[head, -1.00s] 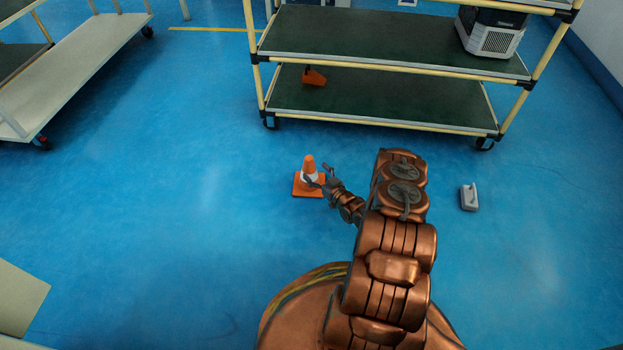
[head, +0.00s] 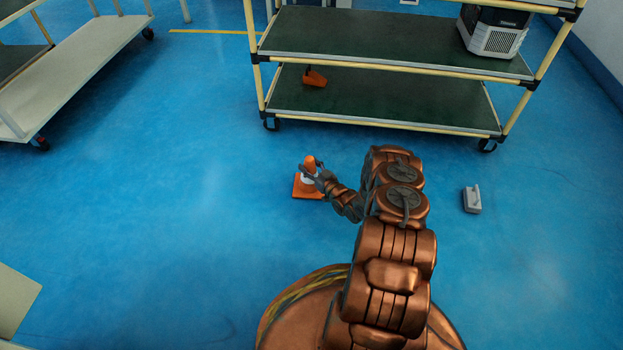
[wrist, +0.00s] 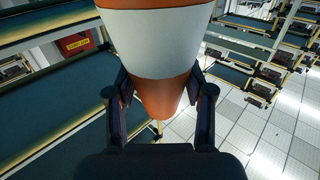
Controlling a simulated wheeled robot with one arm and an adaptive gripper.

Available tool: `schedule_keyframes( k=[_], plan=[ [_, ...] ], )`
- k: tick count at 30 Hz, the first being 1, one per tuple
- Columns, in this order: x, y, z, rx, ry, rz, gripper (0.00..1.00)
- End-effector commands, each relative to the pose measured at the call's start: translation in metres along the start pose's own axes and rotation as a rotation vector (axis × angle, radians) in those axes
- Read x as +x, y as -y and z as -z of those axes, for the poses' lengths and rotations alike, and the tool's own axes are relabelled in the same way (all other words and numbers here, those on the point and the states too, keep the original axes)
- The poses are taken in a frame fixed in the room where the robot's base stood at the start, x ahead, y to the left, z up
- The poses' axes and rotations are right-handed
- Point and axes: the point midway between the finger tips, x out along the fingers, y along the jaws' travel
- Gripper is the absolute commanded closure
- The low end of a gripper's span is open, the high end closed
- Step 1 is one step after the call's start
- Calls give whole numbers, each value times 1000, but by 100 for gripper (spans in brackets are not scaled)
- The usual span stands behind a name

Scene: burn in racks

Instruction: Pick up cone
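The orange cone (head: 310,162) with a white band stands on its square orange base on the floor, left of my arm. My gripper (head: 311,169) is at its upper part, with one finger on each side of it in the head view. In the wrist view the cone (wrist: 152,40) fills the upper middle, its orange top reaching down between the two fingers of my gripper (wrist: 159,82). The fingers are spread apart and close to the cone's sides. Whether they touch it is unclear.
A wheeled rack (head: 385,116) with dark green shelves stands behind the cone, holding an orange object (head: 314,78) and a grey-white machine (head: 491,32). A small grey object (head: 472,199) lies on the floor at right. A pale cart (head: 75,70) stands at left. Blue floor around the cone is clear.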

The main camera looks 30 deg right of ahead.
Motion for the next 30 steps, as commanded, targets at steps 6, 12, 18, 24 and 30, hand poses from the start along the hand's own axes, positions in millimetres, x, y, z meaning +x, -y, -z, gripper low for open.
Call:
schedule_keyframes(
  k=[6, 12, 18, 24, 30],
  plan=[
    [0, 0, 0, 0, 0, 0, 75],
    [0, 0, 0, 0, 0, 0, 96],
    [0, 0, 0, -1, 0, 0, 100],
    [0, 0, 1, -1, -1, 0, 100],
    [0, 0, 15, -1, -1, 1, 100]
  ],
)
